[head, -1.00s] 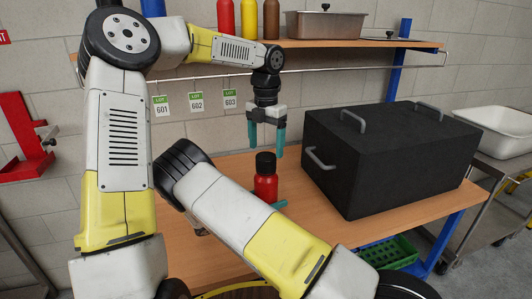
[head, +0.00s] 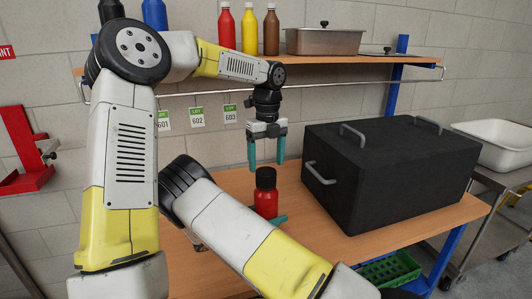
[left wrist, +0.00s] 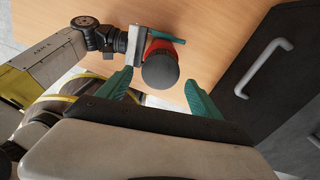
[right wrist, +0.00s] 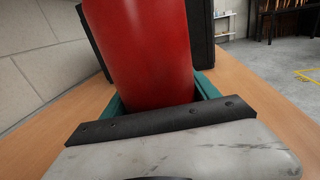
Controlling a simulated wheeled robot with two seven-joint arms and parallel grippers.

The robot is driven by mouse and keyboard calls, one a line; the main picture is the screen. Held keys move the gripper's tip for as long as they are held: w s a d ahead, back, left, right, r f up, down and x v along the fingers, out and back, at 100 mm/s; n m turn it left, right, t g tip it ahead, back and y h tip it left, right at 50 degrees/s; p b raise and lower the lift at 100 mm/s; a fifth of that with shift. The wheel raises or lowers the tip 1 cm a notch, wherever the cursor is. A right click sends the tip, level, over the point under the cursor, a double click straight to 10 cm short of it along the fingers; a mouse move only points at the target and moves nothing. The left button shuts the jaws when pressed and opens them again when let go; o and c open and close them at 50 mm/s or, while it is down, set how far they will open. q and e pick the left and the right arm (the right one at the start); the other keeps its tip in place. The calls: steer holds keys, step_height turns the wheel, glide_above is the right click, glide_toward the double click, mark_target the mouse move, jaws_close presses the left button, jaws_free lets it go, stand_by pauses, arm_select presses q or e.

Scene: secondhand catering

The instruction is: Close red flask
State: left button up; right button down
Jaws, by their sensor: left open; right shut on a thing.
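The red flask (head: 265,203) stands upright above the wooden table, with a black cap (head: 265,178) on top. How tightly the cap sits cannot be told. My left gripper (head: 267,164) is open and empty, pointing down just above the cap. In the left wrist view the cap (left wrist: 160,70) lies between the open fingertips, and a little of the red body (left wrist: 160,45) shows behind it. My right gripper (right wrist: 160,98) is shut on the flask's red body (right wrist: 140,45), from the side. In the head view my right forearm hides most of that gripper.
A large black box (head: 385,175) with grey handles stands on the table (head: 225,180) just right of the flask. A shelf (head: 350,59) above holds several bottles and a metal pan (head: 324,40). A green crate (head: 390,270) is below the table. Table left of the flask is clear.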

arm_select(q)
steer(key=n, duration=0.4)
steer(key=shift+n, duration=0.4)
steer(key=n, duration=1.1)
steer(key=shift+r, duration=0.15)
steer(key=n, duration=0.6)
steer(key=shift+r+n, duration=0.1)
steer(key=shift+n, duration=0.3)
steer(key=n, duration=0.6)
steer(key=shift+r+n, duration=0.15)
steer(key=shift+n, duration=0.15)
steer(key=n, duration=0.6)
steer(key=shift+r+n, duration=0.25)
steer(key=shift+n, duration=0.15)
steer(key=n, duration=0.4)
steer(key=shift+r+n, duration=0.1)
steer(key=shift+n, duration=0.2)
steer(key=n, duration=0.6)
steer(key=shift+w+r, duration=0.1)
steer(key=shift+r, duration=0.15)
steer(key=n, duration=0.5)
steer(key=shift+r, duration=0.2)
